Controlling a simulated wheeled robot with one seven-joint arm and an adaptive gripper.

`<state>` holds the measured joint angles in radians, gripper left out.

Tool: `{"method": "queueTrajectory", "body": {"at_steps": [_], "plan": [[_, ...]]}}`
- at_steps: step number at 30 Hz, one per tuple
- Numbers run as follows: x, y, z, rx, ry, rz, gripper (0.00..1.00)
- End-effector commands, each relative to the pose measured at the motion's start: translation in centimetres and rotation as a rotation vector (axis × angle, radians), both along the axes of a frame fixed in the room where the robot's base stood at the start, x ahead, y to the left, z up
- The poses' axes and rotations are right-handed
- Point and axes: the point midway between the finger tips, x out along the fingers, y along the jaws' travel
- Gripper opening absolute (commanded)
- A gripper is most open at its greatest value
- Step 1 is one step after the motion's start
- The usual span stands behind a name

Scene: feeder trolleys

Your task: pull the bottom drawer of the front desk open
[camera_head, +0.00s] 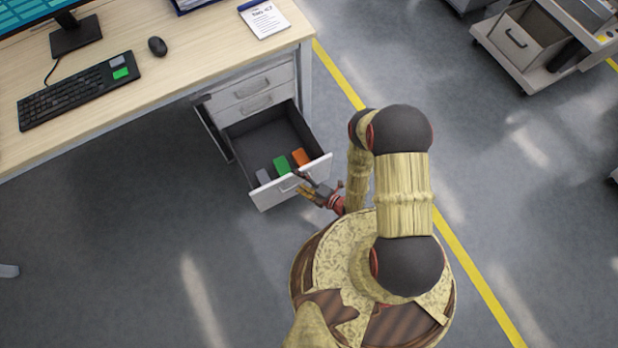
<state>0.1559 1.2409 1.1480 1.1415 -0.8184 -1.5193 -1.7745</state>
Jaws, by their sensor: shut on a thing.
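The front desk (170,65) has a light wood top and a drawer unit under its right end. Its bottom drawer (262,196) stands pulled out, with its dark inside showing. A grey block (263,176), a green block (281,165) and an orange block (300,158) lie inside near the front panel. My gripper (307,186) is at the handle (291,185) on the drawer's front and is shut on it. The fingers partly hide the handle.
Two upper drawers (252,90) are closed. A keyboard, mouse (157,46), monitor and notepad (264,19) are on the desktop. A trolley (524,45) stands at the upper right. A yellow line (338,75) crosses the floor, and the floor left of my base is clear.

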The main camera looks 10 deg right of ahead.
Motion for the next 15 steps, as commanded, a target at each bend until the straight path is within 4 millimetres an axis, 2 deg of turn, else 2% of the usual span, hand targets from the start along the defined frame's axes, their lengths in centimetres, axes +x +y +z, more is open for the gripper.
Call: {"method": "queueTrajectory", "body": {"at_steps": [1,2,3,4,15], "plan": [[0.1,-0.4,0.2,-0.001,-0.006,-0.005,0.58],[-0.1,-0.5,0.2,-0.001,-0.004,-0.005,0.47],[-0.4,-0.6,0.1,-0.001,-0.001,-0.005,0.32],[-0.6,-0.7,0.1,-0.001,0.0,-0.005,0.27],[-2.8,-2.1,0.2,-0.002,0.009,-0.006,0.27]]}}
